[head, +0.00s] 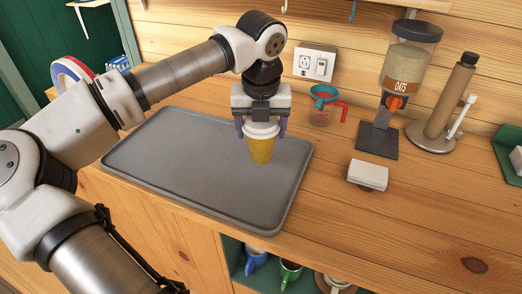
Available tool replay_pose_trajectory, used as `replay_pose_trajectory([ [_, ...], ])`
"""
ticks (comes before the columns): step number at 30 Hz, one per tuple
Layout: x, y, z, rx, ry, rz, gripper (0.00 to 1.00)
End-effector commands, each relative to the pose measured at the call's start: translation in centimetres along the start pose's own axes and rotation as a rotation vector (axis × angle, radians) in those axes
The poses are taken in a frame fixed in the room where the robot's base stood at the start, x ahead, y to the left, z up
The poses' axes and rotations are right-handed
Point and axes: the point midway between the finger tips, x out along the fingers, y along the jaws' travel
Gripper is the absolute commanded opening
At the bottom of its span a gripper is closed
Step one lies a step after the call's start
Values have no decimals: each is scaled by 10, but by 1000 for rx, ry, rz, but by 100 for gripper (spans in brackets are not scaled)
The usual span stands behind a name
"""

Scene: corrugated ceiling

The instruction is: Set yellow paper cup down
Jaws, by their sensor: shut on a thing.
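A yellow paper cup (260,149) with a white lid shows in the head view, upright below my gripper (261,127). My gripper points down and is shut on the cup near its lid, with a finger on each side. The cup is over the right part of a grey tray (165,170) on the wooden counter. I cannot tell whether the cup's base touches the tray or is slightly above it.
Right of the tray stand a measuring cup (322,106) with red handle, an oats dispenser (401,80), a paper towel holder (449,95) and a small white box (368,174). Mugs (290,272) sit on a shelf below. The counter's front right (400,240) is clear.

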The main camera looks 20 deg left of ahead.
Motion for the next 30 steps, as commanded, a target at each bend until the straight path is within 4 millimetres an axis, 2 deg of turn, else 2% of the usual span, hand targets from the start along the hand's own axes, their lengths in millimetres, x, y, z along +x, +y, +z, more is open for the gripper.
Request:
replay_pose_trajectory([
  [6, 40, 0, -6, 1, 2, -2, 50],
  [9, 52, 0, -8, 1, 1, 0, 50],
  [22, 57, 0, -9, 0, 0, 0, 50],
  [23, 56, 0, -9, 0, 0, 0, 72],
  [27, 55, 0, -8, 0, 0, 0, 90],
  [30, 55, 0, -8, 1, 0, 0, 93],
])
